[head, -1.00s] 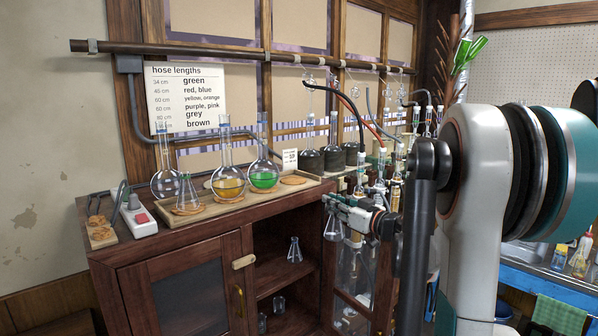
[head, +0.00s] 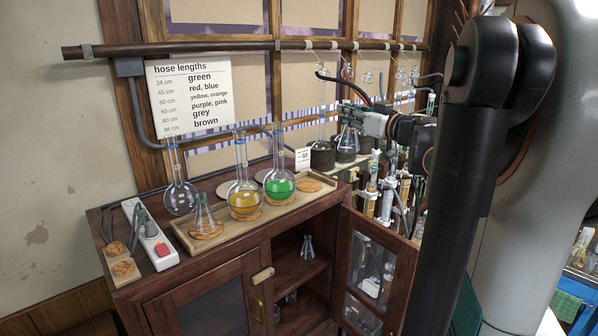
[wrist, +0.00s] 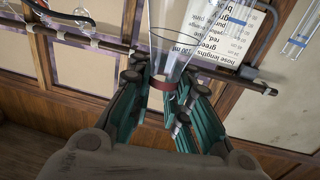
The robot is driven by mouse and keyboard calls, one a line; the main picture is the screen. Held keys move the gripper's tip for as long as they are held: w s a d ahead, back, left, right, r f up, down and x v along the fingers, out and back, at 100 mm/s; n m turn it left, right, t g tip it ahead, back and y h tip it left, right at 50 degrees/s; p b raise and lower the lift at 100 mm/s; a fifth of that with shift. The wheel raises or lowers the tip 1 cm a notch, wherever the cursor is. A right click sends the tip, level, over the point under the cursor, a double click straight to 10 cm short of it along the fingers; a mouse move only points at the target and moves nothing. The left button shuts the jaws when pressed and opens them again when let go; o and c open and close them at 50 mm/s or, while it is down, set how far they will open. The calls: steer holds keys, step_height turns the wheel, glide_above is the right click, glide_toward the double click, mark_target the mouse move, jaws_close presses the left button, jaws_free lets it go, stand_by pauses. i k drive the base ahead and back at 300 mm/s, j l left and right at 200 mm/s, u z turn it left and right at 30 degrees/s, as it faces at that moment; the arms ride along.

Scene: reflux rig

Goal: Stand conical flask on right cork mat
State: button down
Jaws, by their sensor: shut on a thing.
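My gripper (head: 352,115) is raised over the back right of the cabinet top and is shut on the neck of a clear conical flask (head: 347,143). The flask hangs about upright below the fingers, in front of the dark mantles. In the wrist view its glass (wrist: 172,40) shows beyond the fingers (wrist: 163,88), with a reddish band at the neck. The right cork mat (head: 310,186) lies bare at the right end of the wooden tray (head: 195,243), apart from the flask and to its lower left in the picture.
On the tray, a green-filled flask (head: 280,187), a yellow-filled flask (head: 244,200) and another conical flask (head: 204,216) stand left of the bare mat. A small card (head: 302,160) stands behind it. A cabinet door (head: 372,262) is open. Tubes and glassware crowd the right.

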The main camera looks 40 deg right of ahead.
mark_target(309, 185)
steer(key=i+l+u, duration=0.2)
steer(key=i+l, duration=0.25)
steer(key=k+l+u, duration=0.2)
steer(key=l, duration=0.2)
steer(key=k+l+u, duration=0.2)
steer(key=l, duration=0.2)
